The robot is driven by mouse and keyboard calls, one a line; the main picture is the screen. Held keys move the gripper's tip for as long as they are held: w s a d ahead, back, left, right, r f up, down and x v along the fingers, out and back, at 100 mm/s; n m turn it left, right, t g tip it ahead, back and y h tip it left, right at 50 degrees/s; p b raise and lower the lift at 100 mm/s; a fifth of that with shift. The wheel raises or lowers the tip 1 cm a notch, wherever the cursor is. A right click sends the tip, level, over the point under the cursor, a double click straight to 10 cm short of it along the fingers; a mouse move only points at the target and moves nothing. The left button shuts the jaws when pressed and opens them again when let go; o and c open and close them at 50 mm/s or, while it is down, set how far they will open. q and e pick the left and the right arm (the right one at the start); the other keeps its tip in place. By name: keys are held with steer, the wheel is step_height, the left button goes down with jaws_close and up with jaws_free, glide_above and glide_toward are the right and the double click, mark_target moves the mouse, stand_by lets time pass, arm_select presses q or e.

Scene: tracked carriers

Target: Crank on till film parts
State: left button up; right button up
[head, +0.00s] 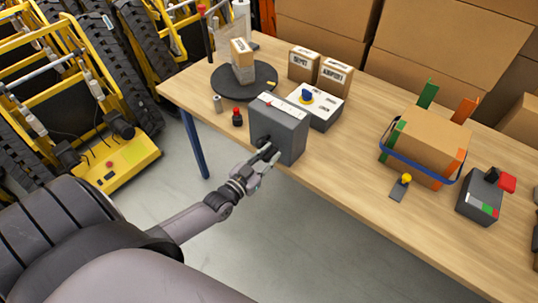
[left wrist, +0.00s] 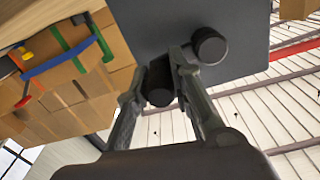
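A dark grey crank box (head: 283,132) stands at the table's near edge, with a white scale and a red mark on top. Its black crank handle (left wrist: 160,88) sits between the fingers of my left gripper (head: 266,158), which look closed on it in the left wrist view. A second black round knob (left wrist: 209,46), on the box face, is up and right of the handle. A round dark turntable (head: 226,84) bears stacked cartons (head: 242,62). A translucent film sheet (head: 230,32) stands behind them by a post. My right gripper is not in view.
A white box with a blue knob (head: 318,105) and two cartons (head: 304,64) stand behind the crank box. A strapped carton (head: 428,140) and a grey control box with a red part (head: 479,205) are at right. Yellow tracked carriers (head: 120,165) fill the left floor.

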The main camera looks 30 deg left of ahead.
arm_select(q)
jaws_close()
steer(key=shift+a+r+n+p, duration=0.15)
steer(key=shift+r+n+p, duration=0.35)
steer(key=shift+n, duration=0.6)
steer(key=n, duration=0.1)
steer(key=r+n, duration=0.1)
steer(key=n, duration=0.1)
steer(key=shift+w+a+r, duration=0.1)
steer(key=shift+a+r, duration=0.15)
steer(key=shift+a, duration=0.1)
steer(key=shift+o, duration=2.2)
jaws_free()
